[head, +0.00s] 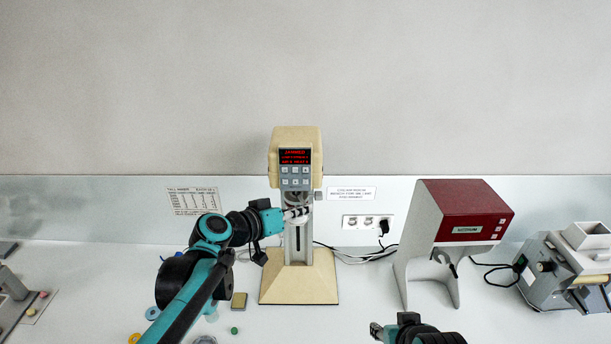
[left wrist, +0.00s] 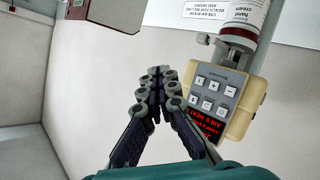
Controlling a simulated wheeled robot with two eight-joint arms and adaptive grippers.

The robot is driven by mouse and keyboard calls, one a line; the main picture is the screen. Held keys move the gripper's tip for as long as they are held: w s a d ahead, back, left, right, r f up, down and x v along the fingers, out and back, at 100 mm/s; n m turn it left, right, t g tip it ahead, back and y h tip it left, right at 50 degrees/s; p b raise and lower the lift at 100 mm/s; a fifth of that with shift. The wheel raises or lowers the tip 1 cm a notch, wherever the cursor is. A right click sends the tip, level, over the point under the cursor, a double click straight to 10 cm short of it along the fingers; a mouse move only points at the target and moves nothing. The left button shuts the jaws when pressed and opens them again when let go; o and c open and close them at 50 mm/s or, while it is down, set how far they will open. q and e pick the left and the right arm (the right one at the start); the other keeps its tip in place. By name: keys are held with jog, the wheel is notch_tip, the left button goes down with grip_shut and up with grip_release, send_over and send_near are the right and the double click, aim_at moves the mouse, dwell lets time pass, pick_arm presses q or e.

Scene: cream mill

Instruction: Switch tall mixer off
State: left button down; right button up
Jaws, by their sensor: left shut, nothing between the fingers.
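The tall mixer (head: 295,150) is a beige machine standing on a wide beige foot at mid-bench. Its head carries a lit red display and a grey keypad (head: 295,178) with two rows of buttons; the display text is too small to read surely. My left gripper (head: 303,213) is just below the keypad, in front of the column. In the left wrist view its shut fingers (left wrist: 158,76) are empty, with tips beside the keypad (left wrist: 213,90); I cannot tell whether they touch it. My right gripper (head: 378,331) shows only partly at the bottom edge, its opening unclear.
A red and white machine (head: 462,205) stands to the right of the mixer, and a grey machine (head: 575,265) is at the far right. A wall socket (head: 365,222) with a plug and cables is behind. Small coloured pieces lie left of the mixer's foot.

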aim_at(306, 182)
pick_arm(q)
jog(key=shift+w+f+b, duration=0.2)
jog(key=shift+w+b, duration=0.25)
jog(key=shift+w, duration=1.75)
jog(key=shift+w+f+b, duration=0.15)
jog(key=shift+w+b, duration=0.3)
jog(key=shift+w, duration=1.75)
jog(key=shift+w, duration=0.2)
jog(key=shift+w, duration=0.25)
jog(key=shift+w, duration=0.3)
jog(key=shift+s, duration=0.8)
